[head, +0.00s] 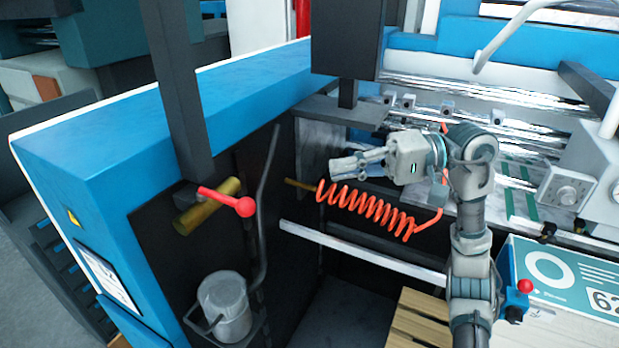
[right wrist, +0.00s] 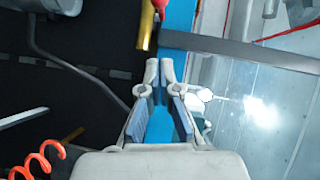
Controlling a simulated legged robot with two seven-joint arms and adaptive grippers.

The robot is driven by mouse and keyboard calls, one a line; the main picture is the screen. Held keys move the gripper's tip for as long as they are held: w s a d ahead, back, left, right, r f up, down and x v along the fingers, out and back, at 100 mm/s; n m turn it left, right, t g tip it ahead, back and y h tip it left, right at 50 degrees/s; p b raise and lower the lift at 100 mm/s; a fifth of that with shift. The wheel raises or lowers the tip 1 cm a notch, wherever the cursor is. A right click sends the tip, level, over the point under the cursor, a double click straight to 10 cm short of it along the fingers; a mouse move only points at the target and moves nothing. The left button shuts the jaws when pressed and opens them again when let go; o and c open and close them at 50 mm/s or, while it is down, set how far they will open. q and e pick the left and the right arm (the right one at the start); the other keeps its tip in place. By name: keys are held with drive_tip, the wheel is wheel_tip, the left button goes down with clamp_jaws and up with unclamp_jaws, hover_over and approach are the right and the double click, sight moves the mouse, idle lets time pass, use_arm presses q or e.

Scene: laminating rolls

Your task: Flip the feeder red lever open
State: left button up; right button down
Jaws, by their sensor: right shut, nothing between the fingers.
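The feeder's red lever (head: 228,201) ends in a red ball knob and sits on a brass cylinder (head: 207,206) at the blue machine's dark side. It points right and slightly down in the head view. My right gripper (head: 334,168) is to the right of the lever, apart from it, with its fingers pointing left; it is shut and empty. In the right wrist view the fingertips (right wrist: 159,65) are close together, below the brass cylinder (right wrist: 146,25). The lever is mostly cut off at that view's top edge. My left gripper is not in view.
An orange coiled hose (head: 370,210) hangs just below my right gripper. A dark upright post (head: 178,90) stands above the lever. A bent grey rod (head: 263,210) and a grey canister (head: 225,305) are near the lever. A pale rail (head: 360,250) crosses below the hose.

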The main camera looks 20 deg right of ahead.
drive_tip(key=p, duration=0.2)
approach(235, 201)
drive_tip(key=w, duration=0.4)
drive_tip(key=a, duration=0.1)
drive_tip(key=s+a+f, duration=0.1)
drive_tip(key=a, duration=0.2)
drive_tip(key=shift+s+f, duration=0.15)
drive_tip(key=shift+s, duration=0.15)
drive_tip(key=shift+d, duration=0.1)
drive_tip(key=shift+d, duration=0.15)
